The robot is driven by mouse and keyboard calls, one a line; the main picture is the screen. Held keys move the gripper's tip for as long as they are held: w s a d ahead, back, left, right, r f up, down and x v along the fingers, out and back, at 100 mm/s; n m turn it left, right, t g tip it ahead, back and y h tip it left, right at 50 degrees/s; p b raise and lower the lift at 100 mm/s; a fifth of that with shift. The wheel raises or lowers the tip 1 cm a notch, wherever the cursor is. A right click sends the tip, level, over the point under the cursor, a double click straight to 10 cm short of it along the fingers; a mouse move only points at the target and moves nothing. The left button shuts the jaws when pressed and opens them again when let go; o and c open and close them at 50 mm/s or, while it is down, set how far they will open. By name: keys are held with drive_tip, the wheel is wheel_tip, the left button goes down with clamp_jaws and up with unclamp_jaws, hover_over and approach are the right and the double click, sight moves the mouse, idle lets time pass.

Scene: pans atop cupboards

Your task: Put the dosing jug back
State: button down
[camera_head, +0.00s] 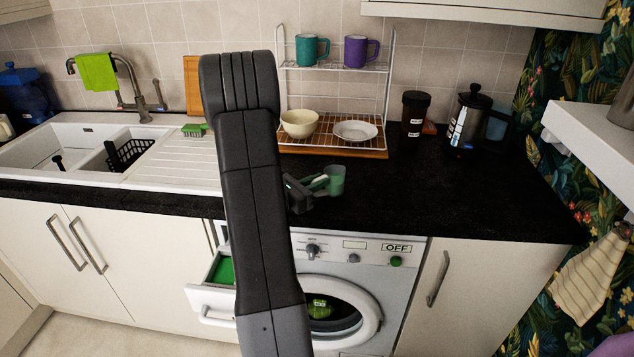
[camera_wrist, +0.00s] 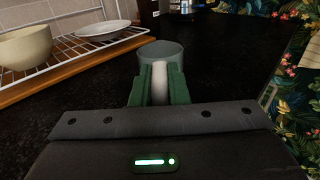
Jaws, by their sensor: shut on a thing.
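The dosing jug (camera_head: 336,179) is a small green translucent cup near the front of the black counter, right of my arm. In the wrist view the jug (camera_wrist: 161,52) stands straight ahead, its rim facing up. My gripper (camera_head: 318,184) is shut on the jug's pale handle; the green fingers (camera_wrist: 160,84) close on both sides of it in the wrist view. I cannot tell whether the jug's base touches the counter. The washing machine (camera_head: 362,262) is below, with its detergent drawer (camera_head: 212,299) pulled out and green inside.
A wire rack (camera_head: 335,66) with mugs, a bowl (camera_head: 299,124) and a plate (camera_head: 355,131) stands behind the jug. A dark cup (camera_head: 414,114) and a French press (camera_head: 468,122) stand at the back right. The counter's right part is clear. The machine's round door (camera_head: 340,305) partly shows.

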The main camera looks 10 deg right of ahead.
drive_tip(key=shift+f, duration=0.15)
drive_tip(key=c, duration=1.4)
unclamp_jaws()
drive_tip(key=shift+r, duration=0.3)
drive_tip(key=b+v, duration=0.1)
drive_tip(key=v, duration=1.1)
drive_tip(key=shift+b, duration=0.3)
drive_tip(key=shift+f, duration=0.15)
